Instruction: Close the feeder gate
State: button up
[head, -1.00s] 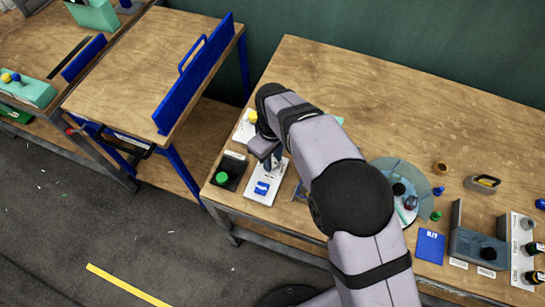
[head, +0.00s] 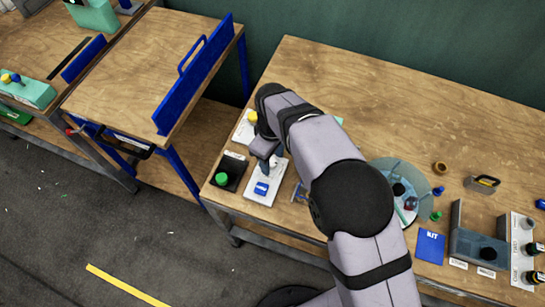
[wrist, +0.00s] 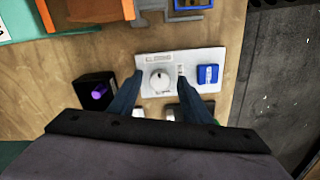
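My gripper (wrist: 160,82) is open in the wrist view, its two dark blue fingers apart above a white panel (wrist: 150,58). The panel also shows in the head view (head: 274,183). It carries a round white knob (wrist: 160,80) between the fingers, a small pale slot part (wrist: 181,71) by the right fingertip and a blue square piece (wrist: 208,74) on the right. I cannot tell whether the fingers touch anything. No part is readably marked as the feeder gate. A blue upright board with a handle (head: 195,75) stands on the left bench, away from my gripper.
A black box with a green button (head: 223,178) sits left of the panel. A black box with a purple button (wrist: 97,92) and an orange-and-grey fixture (wrist: 95,10) are near in the wrist view. A round clear disc (head: 385,170) lies right of my arm. The back of the table is clear.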

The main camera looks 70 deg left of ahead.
aim_at(273, 162)
jog(key=shift+r+b, duration=0.9)
jog(key=shift+r, duration=2.75)
